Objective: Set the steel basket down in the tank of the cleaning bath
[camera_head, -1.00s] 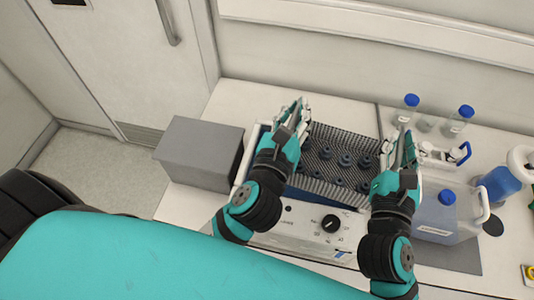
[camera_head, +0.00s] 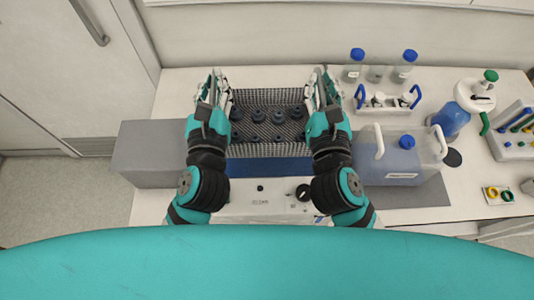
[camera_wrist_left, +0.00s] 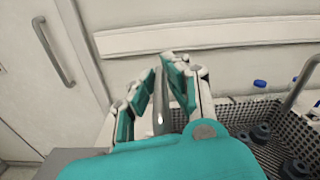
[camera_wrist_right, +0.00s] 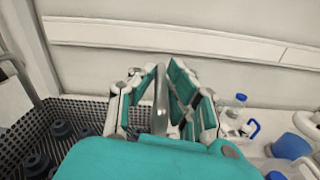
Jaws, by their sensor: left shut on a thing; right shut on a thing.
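The steel mesh basket (camera_head: 268,150) holds several dark round parts and hangs level between my two grippers. My left gripper (camera_head: 213,88) is shut on the basket's left handle; the handle bar (camera_wrist_left: 159,95) shows between the fingers in the left wrist view. My right gripper (camera_head: 320,86) is shut on the right handle, whose bar (camera_wrist_right: 160,98) shows in the right wrist view. The cleaning bath (camera_head: 250,196), with a white front and knob, lies below. Blue of its tank (camera_head: 262,168) shows in front of the basket. Whether the basket's bottom touches the tank is hidden.
A grey box (camera_head: 148,155) stands left of the bath. A jug of blue liquid (camera_head: 398,162) stands at its right. Behind the jug are a white caddy (camera_head: 388,104) and blue-capped bottles (camera_head: 404,68). A wash bottle (camera_head: 452,116) and tube rack (camera_head: 514,135) stand further right.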

